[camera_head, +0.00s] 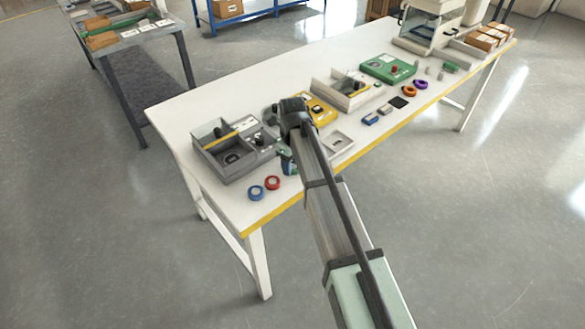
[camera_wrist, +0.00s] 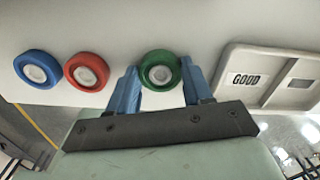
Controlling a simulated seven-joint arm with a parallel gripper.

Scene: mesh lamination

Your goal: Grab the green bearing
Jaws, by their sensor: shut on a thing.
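The green bearing (camera_wrist: 160,69), a ring with a pale centre, sits between the two blue fingers of my gripper (camera_wrist: 160,82) in the wrist view. The fingers are shut on its left and right sides. It appears at the table surface; I cannot tell whether it is lifted. In the head view my gripper (camera_head: 287,165) is low over the front part of the white table, and the green bearing is hidden there. A red bearing (camera_wrist: 86,71) and a blue bearing (camera_wrist: 37,69) lie to the left of it, apart from the fingers.
A pale tray marked GOOD (camera_wrist: 262,62) lies right of my gripper. A grey divided box (camera_head: 228,158) stands to the left on the white table (camera_head: 178,112). A yellow device (camera_head: 320,112) and a green device (camera_head: 388,67) stand farther back. The near table edge is close.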

